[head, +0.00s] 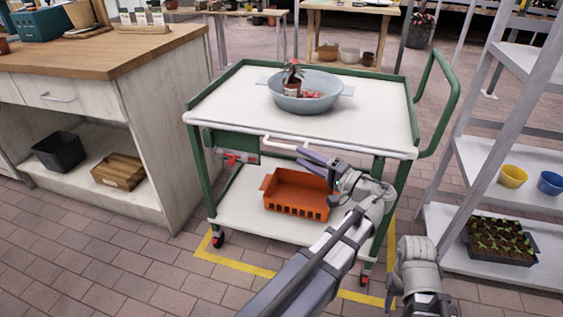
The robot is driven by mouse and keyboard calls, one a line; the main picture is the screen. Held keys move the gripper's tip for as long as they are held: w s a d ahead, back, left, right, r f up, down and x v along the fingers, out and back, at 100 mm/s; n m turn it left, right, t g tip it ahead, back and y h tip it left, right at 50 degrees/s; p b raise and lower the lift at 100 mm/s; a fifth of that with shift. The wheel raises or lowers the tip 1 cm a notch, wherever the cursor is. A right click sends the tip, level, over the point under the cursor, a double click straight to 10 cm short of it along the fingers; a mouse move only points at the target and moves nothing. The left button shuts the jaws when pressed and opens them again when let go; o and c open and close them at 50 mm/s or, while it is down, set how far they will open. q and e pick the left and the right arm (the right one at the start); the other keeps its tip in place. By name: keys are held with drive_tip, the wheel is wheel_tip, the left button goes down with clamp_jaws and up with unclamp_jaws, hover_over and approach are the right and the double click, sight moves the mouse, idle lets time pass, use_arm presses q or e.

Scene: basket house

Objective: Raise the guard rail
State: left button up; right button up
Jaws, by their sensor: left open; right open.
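A green-framed cart (240,112) with a white top stands in the middle of the head view. A white rail (225,127) runs along its front edge, low, about level with the top. A pale handle loop (280,144) sticks out just below this edge. A red latch-like part (233,158) sits below it, to the left. My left gripper (302,157) is open, its fingers pointing left at the right end of the loop; I cannot tell whether they touch it. My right gripper (418,250) is low, right of the cart, away from the rail; its fingers are hard to make out.
A grey-blue basin (303,100) with a potted plant stands on the cart top. An orange crate (296,205) lies on the lower shelf. A yellow floor outline (240,266) surrounds the cart. A wooden-topped counter (110,55) is at left, a shelf rack (500,200) at right.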

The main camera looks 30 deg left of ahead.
sight(283, 146)
use_arm(q)
drive_tip(key=a, duration=0.5)
drive_tip(key=w+a, duration=0.1)
drive_tip(key=a, duration=0.1)
drive_tip(key=shift+w+a+r+p, duration=0.1)
drive_tip(key=shift+a+r+p, duration=0.2)
drive_tip(key=shift+a+p, duration=0.1)
clamp_jaws()
idle(1.3)
